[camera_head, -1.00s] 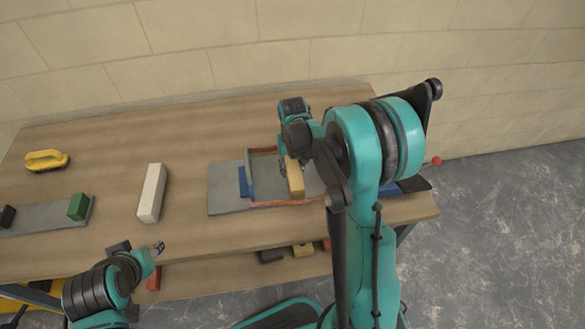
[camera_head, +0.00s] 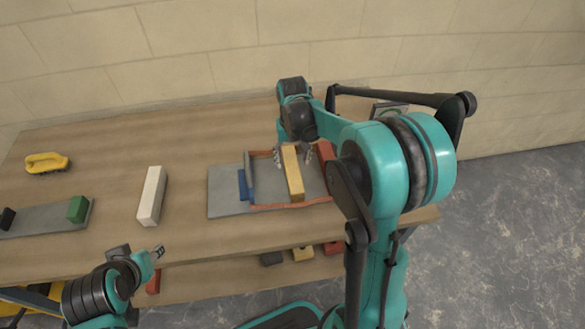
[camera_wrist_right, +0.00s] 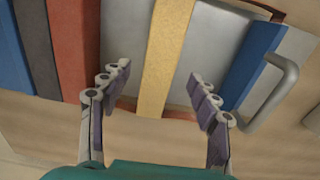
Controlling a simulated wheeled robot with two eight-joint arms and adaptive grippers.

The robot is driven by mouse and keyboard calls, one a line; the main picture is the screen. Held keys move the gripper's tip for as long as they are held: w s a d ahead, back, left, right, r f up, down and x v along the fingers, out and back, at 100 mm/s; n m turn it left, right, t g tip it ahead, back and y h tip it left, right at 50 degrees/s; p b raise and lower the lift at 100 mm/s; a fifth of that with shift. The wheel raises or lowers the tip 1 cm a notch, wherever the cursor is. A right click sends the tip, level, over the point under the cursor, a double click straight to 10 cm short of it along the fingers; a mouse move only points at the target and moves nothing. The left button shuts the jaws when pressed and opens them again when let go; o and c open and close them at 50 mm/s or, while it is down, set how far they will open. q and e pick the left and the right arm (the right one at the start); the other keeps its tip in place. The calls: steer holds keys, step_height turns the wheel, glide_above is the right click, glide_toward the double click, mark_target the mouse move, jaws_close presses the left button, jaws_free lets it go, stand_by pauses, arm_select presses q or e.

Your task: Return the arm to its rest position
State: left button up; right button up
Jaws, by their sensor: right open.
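My right gripper (camera_head: 293,156) is open above the grey tray with reddish-brown edges (camera_head: 262,205). Its fingers stand on either side of a long yellow block (camera_head: 294,183) that lies in the tray. In the right wrist view the spread fingers (camera_wrist_right: 157,84) show a gap on both sides of the yellow block (camera_wrist_right: 166,50), so they do not grip it. My left gripper (camera_head: 158,252) is low at the table's front edge, away from the blocks; its jaws are too small to judge.
A blue block (camera_head: 243,185) lies left in the tray. A white block (camera_head: 151,195), a green block (camera_head: 77,209) on a grey slab and a yellow handled tool (camera_head: 46,163) stand to the left. Several blocks lie on a lower shelf. A stone wall (camera_head: 180,70) closes the back.

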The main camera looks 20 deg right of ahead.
step_height(320, 180, up, 5)
stand_by(0.3)
steer(key=s+a+r+n+t, duration=0.1)
steer(key=s+a+t, duration=0.2)
steer(key=s, duration=0.5)
steer(key=s+a+r+n+t, duration=0.1)
steer(key=s+a+t, duration=0.3)
steer(key=s, duration=0.5)
steer(key=shift+a+r+n, duration=0.15)
steer(key=shift+a+n, duration=0.05)
steer(key=shift+n, duration=0.3)
